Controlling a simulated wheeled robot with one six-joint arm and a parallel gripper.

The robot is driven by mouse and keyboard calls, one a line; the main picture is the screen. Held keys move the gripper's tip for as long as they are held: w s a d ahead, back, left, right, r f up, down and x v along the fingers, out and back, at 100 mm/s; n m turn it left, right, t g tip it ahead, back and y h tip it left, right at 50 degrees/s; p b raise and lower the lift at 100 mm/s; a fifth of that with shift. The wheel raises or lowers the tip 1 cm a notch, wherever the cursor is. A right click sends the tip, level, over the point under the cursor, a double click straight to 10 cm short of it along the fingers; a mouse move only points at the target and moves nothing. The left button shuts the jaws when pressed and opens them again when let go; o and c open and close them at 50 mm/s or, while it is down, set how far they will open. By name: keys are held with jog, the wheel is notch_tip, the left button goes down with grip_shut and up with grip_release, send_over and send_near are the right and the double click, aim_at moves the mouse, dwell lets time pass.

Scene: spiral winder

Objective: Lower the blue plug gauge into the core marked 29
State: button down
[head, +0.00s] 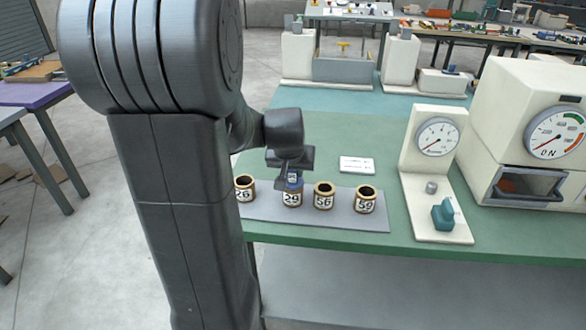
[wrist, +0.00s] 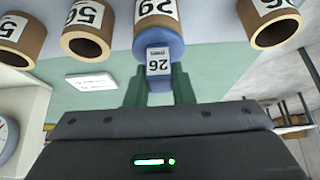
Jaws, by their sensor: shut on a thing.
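The blue plug gauge (head: 292,185) is in my gripper (head: 291,176), over the core marked 29 (head: 291,200). In the wrist view the gauge's blue body (wrist: 160,46) lines up with the mouth of the core marked 29 (wrist: 158,14) and hides its opening. I see no clear gap between them; how deep the gauge sits cannot be told. My gripper's fingers (wrist: 159,84) are shut on the gauge's handle, which bears a white number label. The core stands upright.
The core marked 26 (head: 245,190) stands left; cores marked 56 (head: 323,197) and 59 (head: 365,201) stand right, all on a grey mat (head: 330,221). A white card (head: 357,164) lies behind. A dial stand (head: 435,180) stands further right.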

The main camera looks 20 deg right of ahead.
jog(key=shift+f, duration=0.1)
jog(key=c, duration=1.2)
grip_release()
jog(key=shift+o, duration=0.2)
jog(key=v, duration=1.4)
jog(key=shift+p, duration=0.3)
jog(key=shift+f, duration=0.2)
jog(key=x, duration=1.3)
jog(key=shift+w+d+f+b, duration=0.1)
jog(key=shift+w+f+b, duration=0.05)
jog(key=shift+f+b, duration=0.15)
jog(key=shift+r+p, duration=0.65)
jog(key=shift+r, duration=0.1)
jog(key=shift+f, duration=0.1)
